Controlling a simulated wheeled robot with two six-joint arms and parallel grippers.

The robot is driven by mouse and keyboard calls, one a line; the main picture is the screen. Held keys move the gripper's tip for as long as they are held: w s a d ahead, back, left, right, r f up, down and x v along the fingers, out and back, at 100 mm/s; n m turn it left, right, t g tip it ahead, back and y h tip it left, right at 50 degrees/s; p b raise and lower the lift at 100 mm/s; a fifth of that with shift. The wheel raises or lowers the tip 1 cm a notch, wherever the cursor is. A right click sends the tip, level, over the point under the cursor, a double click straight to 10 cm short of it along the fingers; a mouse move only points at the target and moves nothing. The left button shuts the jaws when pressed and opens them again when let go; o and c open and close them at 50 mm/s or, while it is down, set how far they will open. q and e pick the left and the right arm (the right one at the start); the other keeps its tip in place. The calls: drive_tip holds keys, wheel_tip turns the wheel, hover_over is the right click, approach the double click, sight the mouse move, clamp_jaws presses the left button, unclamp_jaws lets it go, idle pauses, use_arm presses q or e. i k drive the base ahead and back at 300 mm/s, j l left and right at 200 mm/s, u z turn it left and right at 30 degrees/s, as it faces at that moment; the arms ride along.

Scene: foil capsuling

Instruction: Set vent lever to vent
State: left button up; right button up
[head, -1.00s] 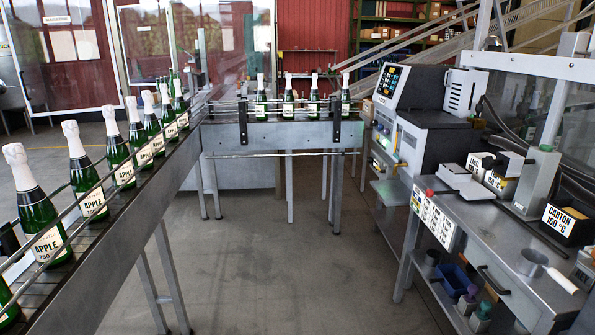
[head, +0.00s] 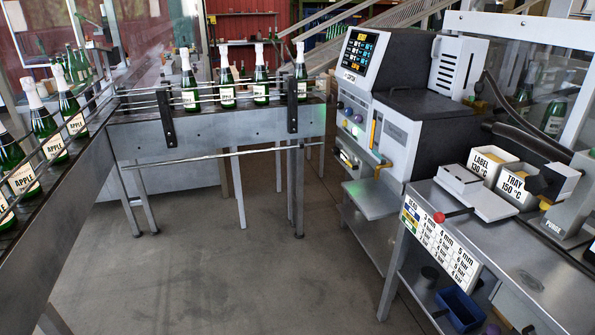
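No part is legibly marked as the vent lever. A lever with a red ball knob (head: 440,217) sticks out at the left edge of the workbench, above a printed chart of mm and bar values. The grey and black machine (head: 400,137) beside it has a lit screen (head: 359,52), small round knobs (head: 350,113) and an upright yellow strip or handle (head: 374,130) on its front. A small yellowish handle (head: 382,168) sits lower down. I cannot tell which of these is the vent lever. Neither of my grippers is in view.
A conveyor (head: 220,133) carries several green bottles behind a rail and bends along the left. The workbench (head: 510,240) on the right holds bins marked LABEL (head: 490,166) and TRAY (head: 515,187). A blue bin (head: 461,307) sits below. The floor (head: 240,270) between is clear.

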sight(353, 167)
drive_tip(key=i+j+z, duration=0.5)
drive_tip(key=i, duration=0.25)
drive_tip(key=i+j+z, duration=0.3)
drive_tip(key=i+j, duration=1.4)
drive_tip(key=i, duration=0.15)
